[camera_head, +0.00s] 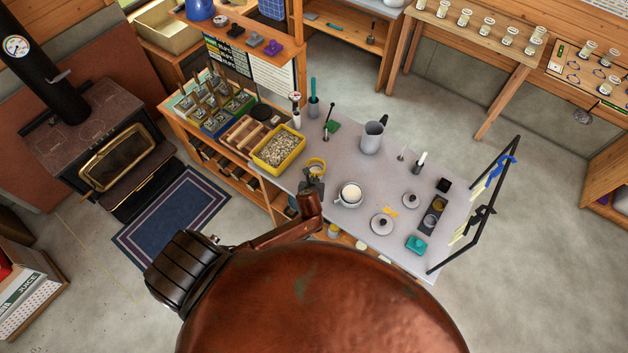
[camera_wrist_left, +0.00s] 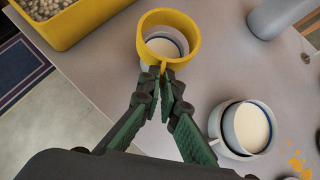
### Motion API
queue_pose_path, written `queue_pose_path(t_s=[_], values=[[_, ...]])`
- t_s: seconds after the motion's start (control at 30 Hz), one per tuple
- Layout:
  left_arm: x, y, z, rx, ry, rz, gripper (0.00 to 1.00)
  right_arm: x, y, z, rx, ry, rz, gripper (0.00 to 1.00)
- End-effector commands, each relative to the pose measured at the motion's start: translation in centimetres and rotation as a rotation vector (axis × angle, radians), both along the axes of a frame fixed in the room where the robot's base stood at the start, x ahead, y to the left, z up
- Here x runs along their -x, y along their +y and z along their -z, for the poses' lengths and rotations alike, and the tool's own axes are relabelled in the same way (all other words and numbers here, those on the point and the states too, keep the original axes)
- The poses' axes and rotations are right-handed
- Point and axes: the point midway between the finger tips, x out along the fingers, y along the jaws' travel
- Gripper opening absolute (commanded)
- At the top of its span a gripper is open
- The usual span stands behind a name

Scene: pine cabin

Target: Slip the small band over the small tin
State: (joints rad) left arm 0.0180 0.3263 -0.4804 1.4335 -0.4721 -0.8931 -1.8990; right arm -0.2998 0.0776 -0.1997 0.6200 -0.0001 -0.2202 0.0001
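The small yellow band (camera_wrist_left: 194,38) is an open ring with a short tab, shown at the top of the left wrist view. It also shows in the head view (camera_head: 323,163). My left gripper (camera_wrist_left: 166,78) has its fingertips closed on the tab; it appears in the head view too (camera_head: 313,177). The small tin (camera_wrist_left: 160,46), white inside with a blue rim line, shows through the ring, and a little of its pale side shows below left. The band surrounds the tin in this view; how far down it sits I cannot tell. My right gripper is not in view.
A larger white tin (camera_wrist_left: 246,130) stands close to the right, also in the head view (camera_head: 350,194). A yellow bin of pebbles (camera_head: 279,148) stands to the left. A grey jug (camera_head: 371,138) is behind. A black rack (camera_head: 476,205) stands at the table's right end.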

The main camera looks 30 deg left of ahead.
Motion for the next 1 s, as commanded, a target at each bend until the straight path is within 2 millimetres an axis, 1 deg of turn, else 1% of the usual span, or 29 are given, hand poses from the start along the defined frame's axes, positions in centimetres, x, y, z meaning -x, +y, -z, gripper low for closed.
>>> queue_pose_path(t_s=[0.57, 1.0], values=[[0.0, 0.0, 1.4, -0.001, 0.0, -0.001, 0.0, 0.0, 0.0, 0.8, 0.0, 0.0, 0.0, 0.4], [0.0, 0.0, 2.6, -0.001, 0.0, 0.001, 0.0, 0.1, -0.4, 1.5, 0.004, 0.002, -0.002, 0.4]])
